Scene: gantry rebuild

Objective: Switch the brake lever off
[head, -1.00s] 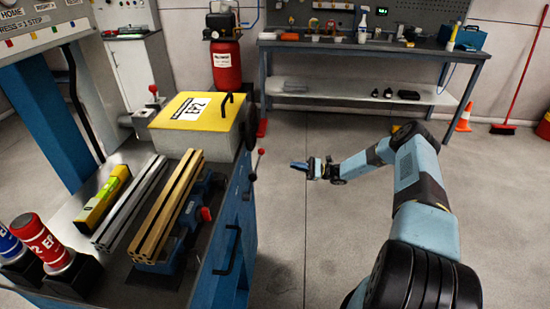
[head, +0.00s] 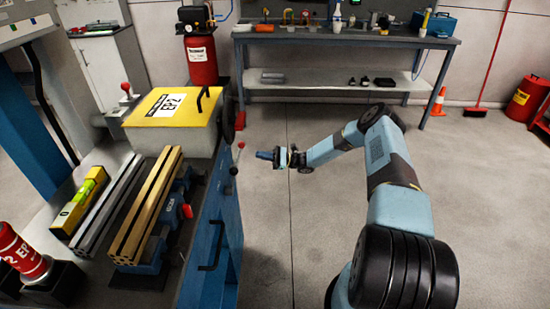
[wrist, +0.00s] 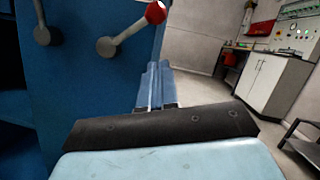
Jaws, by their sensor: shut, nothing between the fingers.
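A lever with a red ball knob (wrist: 155,13) is on the blue side panel of the workbench. Its grey arm slants up and right from a round pivot (wrist: 106,47) in the wrist view. A second grey lever (wrist: 41,34) is to its left, its upper end cut off by the frame. Small lever knobs (head: 241,146) also show at the bench's right side in the head view. No label tells me which is the brake lever. My gripper (head: 259,155) is shut and empty, just right of these levers and apart from them. Its blue fingers (wrist: 154,72) point forward, below and near the red knob.
The blue workbench (head: 222,235) carries a yellow-lidded box (head: 172,105), metal profiles and a vise. A handwheel (head: 229,120) and a bar handle (head: 217,245) stick out from its side. The floor (head: 270,240) right of it is clear. A grey table (head: 340,42) stands behind.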

